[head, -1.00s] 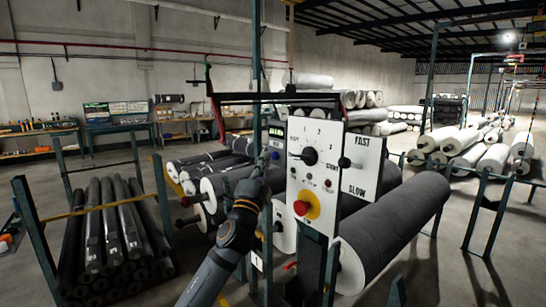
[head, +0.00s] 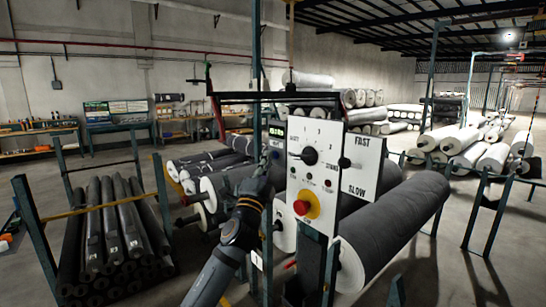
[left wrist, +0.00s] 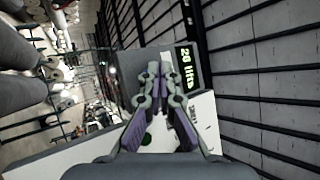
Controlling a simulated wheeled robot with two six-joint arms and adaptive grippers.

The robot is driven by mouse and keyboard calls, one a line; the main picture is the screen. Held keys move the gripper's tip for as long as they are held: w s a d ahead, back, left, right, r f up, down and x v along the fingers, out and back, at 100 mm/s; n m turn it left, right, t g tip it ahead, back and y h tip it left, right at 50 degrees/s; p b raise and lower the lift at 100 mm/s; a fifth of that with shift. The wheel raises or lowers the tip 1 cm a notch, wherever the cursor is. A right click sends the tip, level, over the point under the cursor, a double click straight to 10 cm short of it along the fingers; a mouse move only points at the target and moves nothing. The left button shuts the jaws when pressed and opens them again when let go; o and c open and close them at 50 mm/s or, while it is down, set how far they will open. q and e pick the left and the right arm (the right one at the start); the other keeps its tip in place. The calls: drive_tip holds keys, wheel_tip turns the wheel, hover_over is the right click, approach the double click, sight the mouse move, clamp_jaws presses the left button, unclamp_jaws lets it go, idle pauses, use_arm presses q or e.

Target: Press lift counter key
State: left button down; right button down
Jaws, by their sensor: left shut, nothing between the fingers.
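The lift counter (head: 277,131) is a small dark box with a lit green display, at the left edge of the white control panel. In the left wrist view its display (left wrist: 187,67) reads what looks like "26 lifts" or "20 lifts", turned sideways. My left gripper (head: 267,158) is shut and empty, just below the counter in the head view. In the left wrist view the closed fingertips (left wrist: 153,70) lie over the grey box face beside the display. A round green spot (left wrist: 147,139) shows between the fingers; I cannot tell whether it is a key. The fingers hide part of the box, and contact is unclear.
The white control panel (head: 316,145) carries a black dial (head: 310,156) and a red stop button (head: 302,207) close to the right of my gripper. A large grey roll (head: 395,228) lies behind it. Dark rolls (head: 105,225) sit in a rack at left.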

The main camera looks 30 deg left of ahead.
use_arm(q)
drive_tip(key=shift+w+d, duration=0.1)
drive_tip(key=shift+w, duration=0.1)
idle(0.6)
drive_tip(key=shift+s+a+b, duration=0.3)
drive_tip(key=shift+s+b, duration=0.1)
drive_tip(key=shift+s, duration=0.45)
drive_tip(key=s+b, duration=0.1)
drive_tip(key=s+a+b, duration=0.1)
drive_tip(key=s+b, duration=0.1)
drive_tip(key=s+a+b, duration=0.1)
drive_tip(key=b, duration=0.1)
drive_tip(key=shift+s, duration=0.3)
drive_tip(key=shift+f, duration=0.1)
